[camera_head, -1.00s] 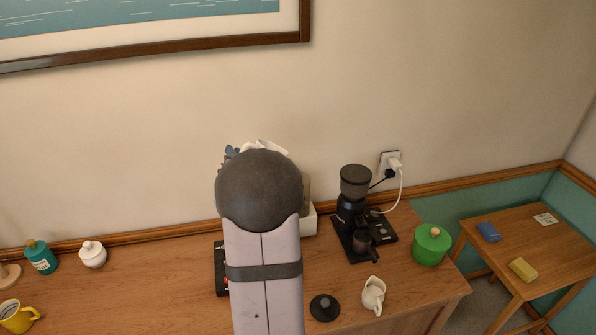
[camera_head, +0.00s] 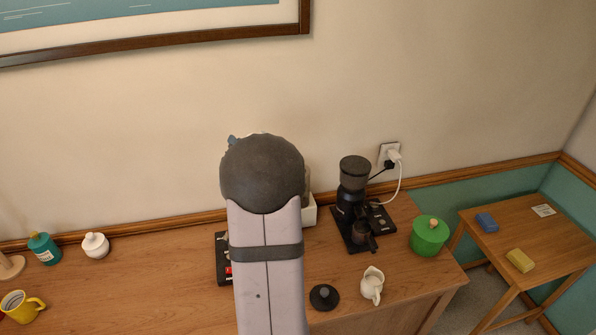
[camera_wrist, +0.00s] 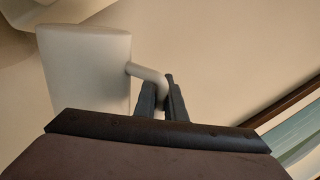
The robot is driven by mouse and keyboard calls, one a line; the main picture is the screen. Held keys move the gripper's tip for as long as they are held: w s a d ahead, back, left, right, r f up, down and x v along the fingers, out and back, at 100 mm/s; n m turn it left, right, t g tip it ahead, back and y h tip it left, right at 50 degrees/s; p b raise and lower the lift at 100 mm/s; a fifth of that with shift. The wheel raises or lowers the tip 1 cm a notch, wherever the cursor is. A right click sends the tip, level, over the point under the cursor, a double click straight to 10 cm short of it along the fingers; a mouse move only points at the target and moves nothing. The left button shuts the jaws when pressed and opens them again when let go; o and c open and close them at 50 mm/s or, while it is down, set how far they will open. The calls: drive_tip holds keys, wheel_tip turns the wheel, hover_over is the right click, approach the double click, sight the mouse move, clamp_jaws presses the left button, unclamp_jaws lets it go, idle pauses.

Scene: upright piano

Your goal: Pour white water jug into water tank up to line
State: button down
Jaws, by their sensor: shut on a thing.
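The white water jug (camera_wrist: 85,65) shows at the left of the wrist view. My gripper (camera_wrist: 168,95) is shut on the jug's handle (camera_wrist: 148,73). The jug is held up off the counter, with the wall behind it; its mouth, its contents and its exact tilt cannot be made out. In the head view my arm hides the jug and nearly all of the gripper. I cannot pick out the water tank or its line; a pale block (camera_head: 309,213) shows just right of my arm, and most of it is hidden.
A black grinder (camera_head: 352,200), a small cream pitcher (camera_head: 372,286), a black tamper (camera_head: 323,297) and a green lidded pot (camera_head: 429,236) stand right of my arm. A yellow mug (camera_head: 18,306), teal jar (camera_head: 43,248) and white pot (camera_head: 95,245) are left. The left-centre counter is clear.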

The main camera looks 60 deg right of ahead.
drive_tip(key=shift+r, duration=0.1)
drive_tip(key=a+f+n+b, duration=0.1)
drive_tip(key=b, duration=0.2)
drive_tip(key=w+a+f+n+b, duration=0.1)
drive_tip(key=b, duration=0.2)
drive_tip(key=a+f+n+b, duration=0.1)
drive_tip(key=n+b, duration=0.1)
drive_tip(key=shift+w+a+f+h+b, duration=0.1)
drive_tip(key=shift+w+a+h+b, duration=0.2)
drive_tip(key=shift+a+h+b, duration=0.1)
drive_tip(key=shift+t+b, duration=0.3)
drive_tip(key=shift+b, duration=0.05)
drive_tip(key=f+n+b, duration=0.1)
drive_tip(key=b, duration=0.1)
drive_tip(key=a+n+b, duration=0.1)
drive_tip(key=b, duration=0.1)
drive_tip(key=f+b, duration=0.1)
drive_tip(key=b, duration=0.1)
drive_tip(key=shift+w+a+f+n+h, duration=0.2)
drive_tip(key=shift+w+f+n+h, duration=0.1)
drive_tip(key=shift+w+f+n, duration=0.1)
drive_tip(key=shift+b, duration=0.45)
